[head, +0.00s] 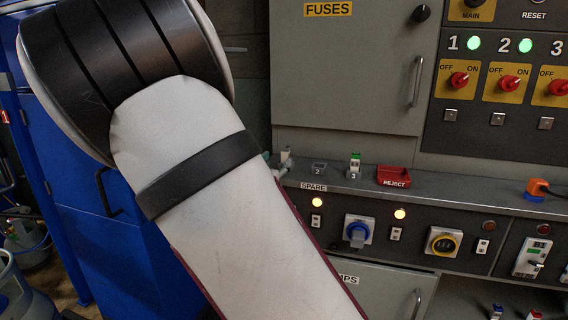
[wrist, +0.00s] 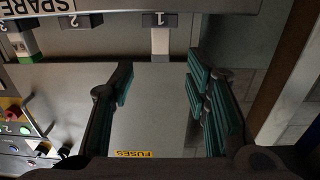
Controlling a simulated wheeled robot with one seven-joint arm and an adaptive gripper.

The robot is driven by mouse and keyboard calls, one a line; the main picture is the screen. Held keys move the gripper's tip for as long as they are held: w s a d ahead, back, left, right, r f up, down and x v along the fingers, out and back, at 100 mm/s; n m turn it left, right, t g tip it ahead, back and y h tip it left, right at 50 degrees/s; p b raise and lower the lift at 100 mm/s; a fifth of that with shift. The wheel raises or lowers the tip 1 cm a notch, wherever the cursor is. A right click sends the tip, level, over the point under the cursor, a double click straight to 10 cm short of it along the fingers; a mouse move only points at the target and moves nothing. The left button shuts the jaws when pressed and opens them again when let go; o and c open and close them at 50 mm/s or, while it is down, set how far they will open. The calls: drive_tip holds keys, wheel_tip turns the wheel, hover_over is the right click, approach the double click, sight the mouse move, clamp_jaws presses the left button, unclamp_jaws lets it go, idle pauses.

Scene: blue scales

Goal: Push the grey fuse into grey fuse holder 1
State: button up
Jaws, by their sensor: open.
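The pale grey fuse (wrist: 160,43) stands upright in grey fuse holder 1 (wrist: 160,20) in the wrist view, which shows the shelf upside down. How deep it sits is hard to tell. In the head view the fuse (head: 286,154) shows at the edge of my arm, which hides part of the area around holder 1. My gripper (wrist: 160,76) is open and empty. Its two teal-padded fingers are spread wide, one on each side of the fuse's line, and appear apart from it.
Holder 2 (head: 318,169) is empty beside holder 1. Holder 3 (head: 354,174) holds a green-and-white fuse (head: 355,160). A red reject tray (head: 394,176) is further right on the shelf. The grey FUSES cabinet (head: 350,80) rises behind the shelf; switches and sockets sit below its front edge.

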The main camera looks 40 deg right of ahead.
sight(284, 153)
drive_tip(key=b+x, duration=0.3)
drive_tip(key=x, duration=0.6)
drive_tip(key=shift+w+d+b, duration=0.1)
drive_tip(key=shift+w+b, duration=0.1)
drive_tip(key=shift+b, duration=0.2)
clamp_jaws()
